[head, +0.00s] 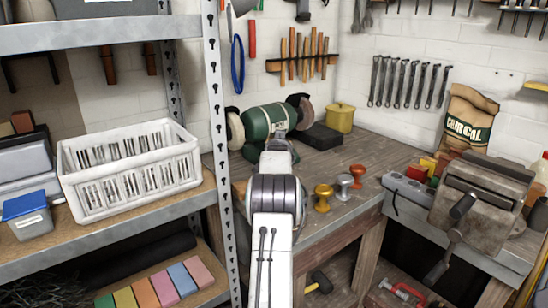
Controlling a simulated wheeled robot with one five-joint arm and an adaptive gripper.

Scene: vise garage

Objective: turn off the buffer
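The buffer (265,119) is a green bench machine at the back left of the wooden workbench, with a pale wheel (235,130) on its left and a brownish wheel (301,108) on its right. My white arm rises from the bottom centre toward it. My gripper (278,138) is at the arm's far end, in front of the buffer's lower middle. It is small and mostly hidden behind my arm, so its fingers and any contact cannot be made out. The buffer's switch is not visible, and I cannot tell whether the wheels turn.
A metal shelf with a white basket (130,168) stands close on the left; its upright (220,150) is beside my arm. Gold, silver and orange knob-like pieces (345,182) stand right of my arm. A yellow canister (340,117) is behind. A vise (480,200) is at right.

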